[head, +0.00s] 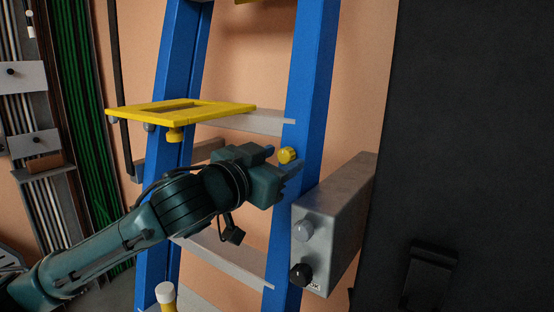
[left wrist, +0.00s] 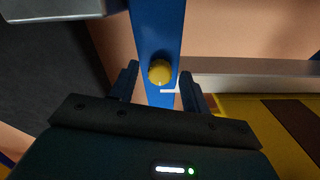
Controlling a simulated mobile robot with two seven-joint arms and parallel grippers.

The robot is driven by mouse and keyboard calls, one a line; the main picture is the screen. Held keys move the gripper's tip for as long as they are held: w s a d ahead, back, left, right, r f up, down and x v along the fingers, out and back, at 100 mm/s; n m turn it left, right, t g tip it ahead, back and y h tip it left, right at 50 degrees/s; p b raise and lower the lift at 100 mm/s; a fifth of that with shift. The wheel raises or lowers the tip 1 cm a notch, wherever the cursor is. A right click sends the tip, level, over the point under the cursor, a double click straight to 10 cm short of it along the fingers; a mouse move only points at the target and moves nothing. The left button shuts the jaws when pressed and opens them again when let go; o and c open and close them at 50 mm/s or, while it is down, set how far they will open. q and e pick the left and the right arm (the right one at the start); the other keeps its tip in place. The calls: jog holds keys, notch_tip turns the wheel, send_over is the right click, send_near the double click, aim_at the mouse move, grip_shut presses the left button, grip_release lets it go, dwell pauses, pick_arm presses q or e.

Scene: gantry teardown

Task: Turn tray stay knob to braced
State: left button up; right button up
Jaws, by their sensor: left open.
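A yellow knob (head: 287,155) sits on the right blue ladder rail. It also shows in the left wrist view (left wrist: 160,71), against the blue rail. The yellow tray (head: 215,109) juts out between the rails. A second yellow knob (head: 174,134) hangs under its front edge. I cannot tell from labels which is the tray stay knob. My left gripper (head: 281,161) is open at the knob on the right rail. In the left wrist view its fingers stand on either side of that knob, with gaps showing. My right gripper is out of view.
A dark panel (head: 470,130) fills the right side. Green and white cables (head: 88,110) run down the left wall.

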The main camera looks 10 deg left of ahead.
pick_arm(q)
jog(key=shift+c, duration=0.6)
jog(key=c, duration=0.9)
jog(key=shift+o, duration=0.2)
